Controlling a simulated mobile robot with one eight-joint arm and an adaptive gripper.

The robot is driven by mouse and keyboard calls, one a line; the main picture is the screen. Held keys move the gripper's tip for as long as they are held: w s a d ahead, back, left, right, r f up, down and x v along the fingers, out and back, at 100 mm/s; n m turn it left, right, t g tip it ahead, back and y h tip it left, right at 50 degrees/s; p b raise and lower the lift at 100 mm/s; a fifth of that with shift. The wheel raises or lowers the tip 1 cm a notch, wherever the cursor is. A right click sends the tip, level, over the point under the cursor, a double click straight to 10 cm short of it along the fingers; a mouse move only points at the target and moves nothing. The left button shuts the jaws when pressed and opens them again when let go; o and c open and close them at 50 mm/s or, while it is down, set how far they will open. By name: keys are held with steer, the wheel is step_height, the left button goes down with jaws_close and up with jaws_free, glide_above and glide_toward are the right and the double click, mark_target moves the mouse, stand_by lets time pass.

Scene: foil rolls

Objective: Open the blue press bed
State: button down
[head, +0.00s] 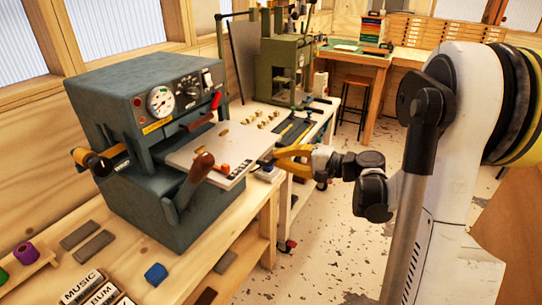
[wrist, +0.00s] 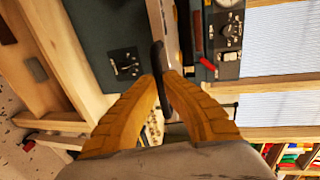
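The blue-grey press (head: 150,120) stands on the wooden bench, with a dial gauge and knobs on its front. Its pale flat bed (head: 222,147) sticks out from the front opening towards my gripper. My gripper (head: 277,158) has yellow fingers and is at the outer edge of the bed. In the wrist view, the fingertips (wrist: 162,76) close on both sides of a dark handle (wrist: 158,56), with the pale bed edge (wrist: 163,18) beyond it. The handle is mostly hidden by my fingers in the head view.
A lever with a brown knob (head: 202,162) rises at the press's near side. Foil rolls (head: 25,252) and letter blocks (head: 82,287) lie on the bench at left. A green machine (head: 288,68) stands behind. The floor (head: 340,240) right of the bench is clear.

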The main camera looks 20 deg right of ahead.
steer(key=c, duration=1.8)
jaws_free()
steer(key=shift+o, duration=0.2)
steer(key=v, duration=1.2)
